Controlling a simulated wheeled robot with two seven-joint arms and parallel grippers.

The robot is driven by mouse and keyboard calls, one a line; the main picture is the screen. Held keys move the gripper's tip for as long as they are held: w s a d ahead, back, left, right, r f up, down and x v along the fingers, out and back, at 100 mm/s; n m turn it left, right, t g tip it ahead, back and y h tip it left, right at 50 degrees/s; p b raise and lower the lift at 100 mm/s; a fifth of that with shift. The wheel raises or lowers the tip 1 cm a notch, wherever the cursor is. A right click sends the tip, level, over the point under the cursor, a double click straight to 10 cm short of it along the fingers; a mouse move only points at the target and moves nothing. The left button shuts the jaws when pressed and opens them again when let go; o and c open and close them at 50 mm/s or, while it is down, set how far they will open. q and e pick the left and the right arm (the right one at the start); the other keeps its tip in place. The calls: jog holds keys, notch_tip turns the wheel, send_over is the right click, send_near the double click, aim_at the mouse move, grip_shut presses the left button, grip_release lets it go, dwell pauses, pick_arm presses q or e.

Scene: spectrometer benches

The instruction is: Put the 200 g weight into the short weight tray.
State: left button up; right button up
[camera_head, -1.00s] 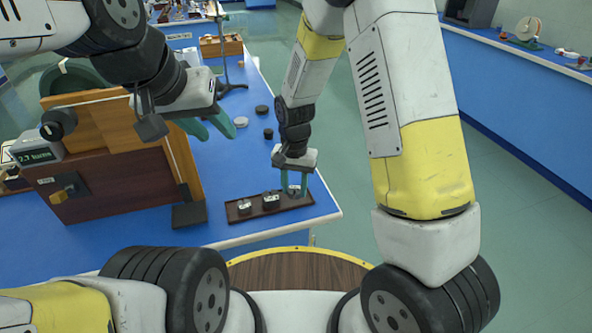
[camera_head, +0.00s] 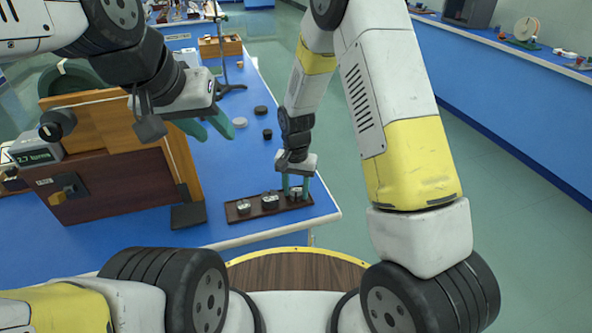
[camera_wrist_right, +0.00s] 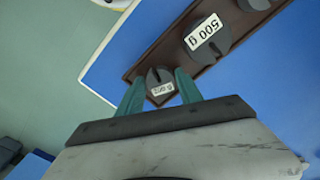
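The 200 g weight (camera_wrist_right: 160,86), a small dark slotted disc with a white label, stands at the right end of a dark brown tray; in the head view it shows as a small disc (camera_head: 295,194). My right gripper (camera_head: 296,190) points down over that tray end. Its teal fingers stand on either side of the weight, apart, seen also in the right wrist view (camera_wrist_right: 161,80). Contact is not clear. My left gripper (camera_head: 212,127) is open and empty above the bench, beside the wooden apparatus. I cannot pick out a separate short weight tray.
The brown tray (camera_head: 256,212) also holds a 500 g weight (camera_wrist_right: 207,38) and another weight (camera_head: 243,206). A wooden apparatus (camera_head: 110,180) with a display stands at left. The bench edge is close at right.

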jog(key=shift+r, duration=0.1)
notch_tip(320, 180, up, 12)
notch_tip(320, 180, up, 15)
jog(key=n+t+y, duration=0.1)
jog(key=t+y, duration=0.1)
jog(key=t, duration=0.1)
send_over(296, 192)
jog(key=s+d, duration=0.7)
jog(key=d, duration=0.2)
jog(key=s+d+r+n+t, duration=0.1)
jog(key=s+d+r, duration=0.1)
jog(key=s, duration=0.4)
jog(key=s+d+r+n+t, duration=0.1)
jog(key=s+d+r+t, duration=0.1)
jog(key=s, duration=0.4)
notch_tip(296, 192, up, 2)
jog(key=shift+s+d+r, duration=0.1)
jog(key=shift+s+d, duration=0.2)
jog(key=shift+d, duration=0.3)
